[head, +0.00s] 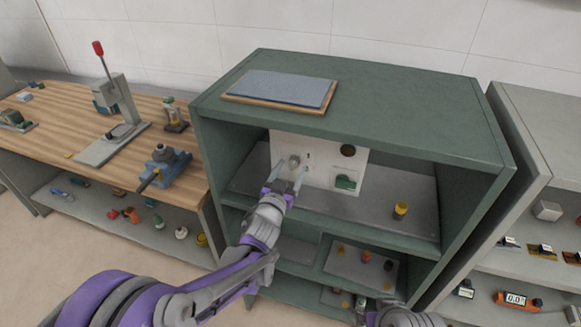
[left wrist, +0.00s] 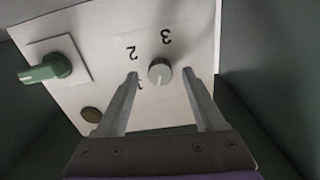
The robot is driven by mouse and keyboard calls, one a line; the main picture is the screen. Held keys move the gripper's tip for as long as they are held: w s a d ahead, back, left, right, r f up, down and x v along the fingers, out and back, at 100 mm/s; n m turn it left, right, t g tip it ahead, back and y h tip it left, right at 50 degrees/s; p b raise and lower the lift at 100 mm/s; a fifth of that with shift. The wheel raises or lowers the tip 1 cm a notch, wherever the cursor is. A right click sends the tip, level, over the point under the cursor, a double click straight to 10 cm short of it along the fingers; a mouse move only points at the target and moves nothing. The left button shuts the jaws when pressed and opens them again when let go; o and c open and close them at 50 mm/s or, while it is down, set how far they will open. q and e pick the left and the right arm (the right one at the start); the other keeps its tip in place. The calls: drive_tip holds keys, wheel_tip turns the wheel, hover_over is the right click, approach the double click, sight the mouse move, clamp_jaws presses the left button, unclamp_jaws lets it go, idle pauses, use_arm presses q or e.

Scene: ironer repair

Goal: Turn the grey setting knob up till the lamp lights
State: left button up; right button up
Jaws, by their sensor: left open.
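The grey setting knob (head: 294,161) sits on a white panel (head: 318,177) inside the green cabinet. In the left wrist view the knob (left wrist: 160,71) has a pale pointer line toward the picture's bottom, and the digits 1, 2 and 3 stand around it upside down. A finger partly covers the 1. My left gripper (head: 289,170) is open, with one fingertip on each side of the knob; contact cannot be told. The round lamp (head: 348,150) on the panel looks dark and unlit; it also shows in the left wrist view (left wrist: 91,115).
A green switch handle (head: 345,183) is on the same panel. A yellow-topped part (head: 401,211) stands on the shelf to the right. A blue-grey board (head: 280,88) lies on the cabinet top. Part of my right arm shows at the bottom edge, its jaws unclear.

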use_arm(q)
drive_tip(key=shift+w+d, duration=0.1)
drive_tip(key=shift+w, duration=0.15)
clamp_jaws()
drive_tip(key=shift+m, duration=2)
unclamp_jaws()
